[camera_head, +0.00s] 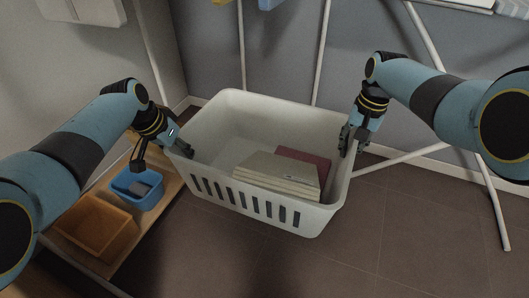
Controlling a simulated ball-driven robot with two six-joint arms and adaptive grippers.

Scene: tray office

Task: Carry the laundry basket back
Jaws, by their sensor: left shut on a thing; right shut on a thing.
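A white slotted laundry basket (242,197) is in the middle of the head view, with a pale book (278,172) and a dark red book (313,160) lying inside it. My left gripper (183,150) is shut on the basket's left rim. My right gripper (347,144) is shut on its right rim. The basket looks about level; whether its bottom touches the floor is hidden.
A low wooden shelf (165,187) at the left holds a blue bin (137,188) and an orange bin (94,224), close to the basket. White rack legs (484,190) stand behind and to the right. The brown tiled floor (400,240) is clear in front and to the right.

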